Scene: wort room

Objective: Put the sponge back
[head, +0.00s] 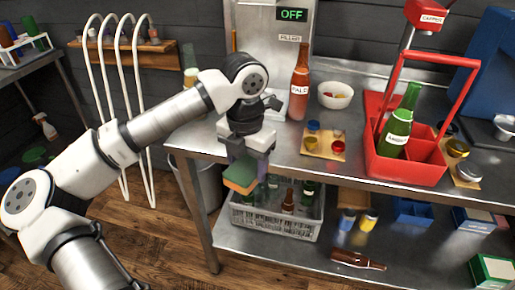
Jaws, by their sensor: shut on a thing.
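The sponge (240,176), green on top and orange below, is at the end of my gripper (244,157). My gripper points down and is shut on the sponge. It holds it in the air by the left front edge of the steel table (240,142), in the picture above the left end of a grey bottle crate (275,222). The fingertips and the sponge's far side are partly hidden.
On the table stand a brown bottle (299,85), a white bowl (335,95), a wooden board with coloured caps (323,144) and a red caddy (400,167) with a green bottle (397,125). A brown bottle (357,260) lies on the lower shelf.

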